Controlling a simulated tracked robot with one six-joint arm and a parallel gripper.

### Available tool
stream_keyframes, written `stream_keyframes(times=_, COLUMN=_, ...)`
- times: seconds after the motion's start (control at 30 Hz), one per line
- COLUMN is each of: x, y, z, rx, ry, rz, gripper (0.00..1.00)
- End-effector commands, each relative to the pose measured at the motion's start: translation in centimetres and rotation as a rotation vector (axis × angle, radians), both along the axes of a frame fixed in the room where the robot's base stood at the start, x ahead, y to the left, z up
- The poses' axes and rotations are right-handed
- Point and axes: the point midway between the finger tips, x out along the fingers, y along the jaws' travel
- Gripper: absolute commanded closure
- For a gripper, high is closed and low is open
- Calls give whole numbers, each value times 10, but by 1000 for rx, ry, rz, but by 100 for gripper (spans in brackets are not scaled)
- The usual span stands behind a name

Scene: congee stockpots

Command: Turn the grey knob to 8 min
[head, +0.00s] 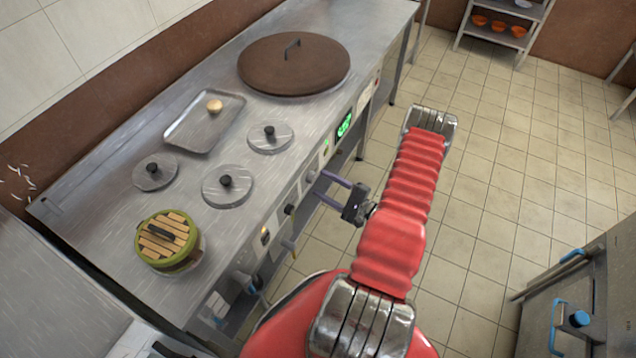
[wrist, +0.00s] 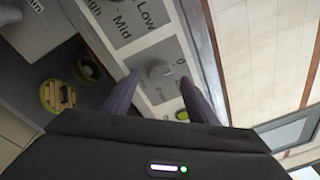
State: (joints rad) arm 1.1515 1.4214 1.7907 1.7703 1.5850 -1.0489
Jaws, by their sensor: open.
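The grey knob (head: 311,177) is on the front panel of the steel counter, below the green-lit display (head: 345,124). In the wrist view the gripper's fingertips (wrist: 160,80) lie on either side of the knob, with gaps. I cannot tell how far they reach around it. The knob's pointer and other dial marks are too small or hidden to read.
A black knob (head: 289,209) is on the same panel to the left. A Low/Mid/High label (wrist: 130,20) and a green button (wrist: 182,115) are near the grey knob. A steamer basket (head: 168,241) and a brown lid (head: 293,64) are on the counter.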

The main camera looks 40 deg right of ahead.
Motion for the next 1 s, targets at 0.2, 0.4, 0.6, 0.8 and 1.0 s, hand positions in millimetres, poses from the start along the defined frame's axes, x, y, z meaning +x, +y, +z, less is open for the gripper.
stream_keyframes(times=0.2, x=21, y=5, z=0, rx=1, ry=0, rz=1, gripper=47)
stream_keyframes(times=0.4, x=26, y=6, z=0, rx=1, ry=0, rz=0, gripper=47)
stream_keyframes(times=0.6, x=26, y=6, z=0, rx=1, ry=0, rz=0, gripper=48)
stream_keyframes(times=0.8, x=26, y=6, z=0, rx=1, ry=0, rz=0, gripper=62)
stream_keyframes(times=1.0, x=25, y=6, z=0, rx=1, ry=1, rz=1, gripper=76)
